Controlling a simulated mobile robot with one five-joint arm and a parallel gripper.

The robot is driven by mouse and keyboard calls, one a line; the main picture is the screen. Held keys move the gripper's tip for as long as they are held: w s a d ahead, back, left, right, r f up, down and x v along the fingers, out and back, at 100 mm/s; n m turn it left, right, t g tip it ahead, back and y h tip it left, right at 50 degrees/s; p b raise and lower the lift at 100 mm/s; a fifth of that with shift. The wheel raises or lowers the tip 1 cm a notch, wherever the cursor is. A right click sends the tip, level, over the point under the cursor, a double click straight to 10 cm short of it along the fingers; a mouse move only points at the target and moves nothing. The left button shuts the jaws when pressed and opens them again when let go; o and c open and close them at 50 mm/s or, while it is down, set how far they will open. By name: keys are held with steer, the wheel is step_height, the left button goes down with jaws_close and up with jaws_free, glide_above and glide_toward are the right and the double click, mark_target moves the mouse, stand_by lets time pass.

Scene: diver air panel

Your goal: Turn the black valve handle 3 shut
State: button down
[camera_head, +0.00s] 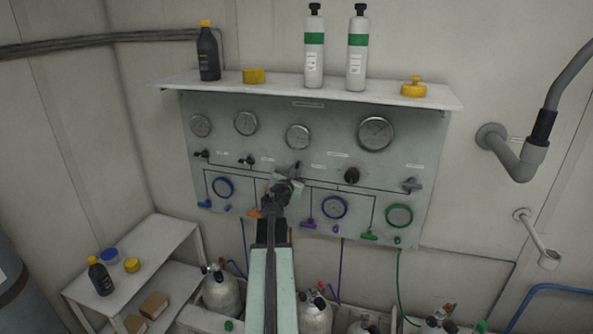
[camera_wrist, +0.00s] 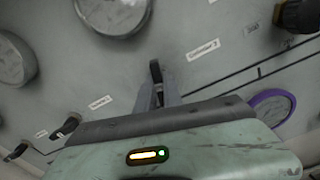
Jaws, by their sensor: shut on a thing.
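The grey air panel (camera_head: 335,107) hangs on the wall under a shelf. My gripper (camera_head: 293,178) is at the middle of its valve row and hides much of the valve there. In the wrist view, my gripper (camera_wrist: 158,95) is shut on a black valve handle (camera_wrist: 156,70), third from the left in the row. Only the handle's upper tip shows past the fingers. It points up in the wrist view, at an angle to the dark pipe line.
Two black handles (camera_head: 247,160) sit to the left, a round black knob (camera_head: 351,176) and a grey handle (camera_head: 412,185) to the right. Gauges lie above and below. The shelf (camera_head: 280,90) holds bottles and yellow items. Cylinders (camera_head: 222,291) stand below the panel.

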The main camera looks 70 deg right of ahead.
steer(key=m, duration=0.8)
steer(key=shift+a, duration=0.1)
steer(key=m, duration=0.3)
steer(key=shift+m, duration=2)
steer(key=c, duration=1.5)
jaws_free()
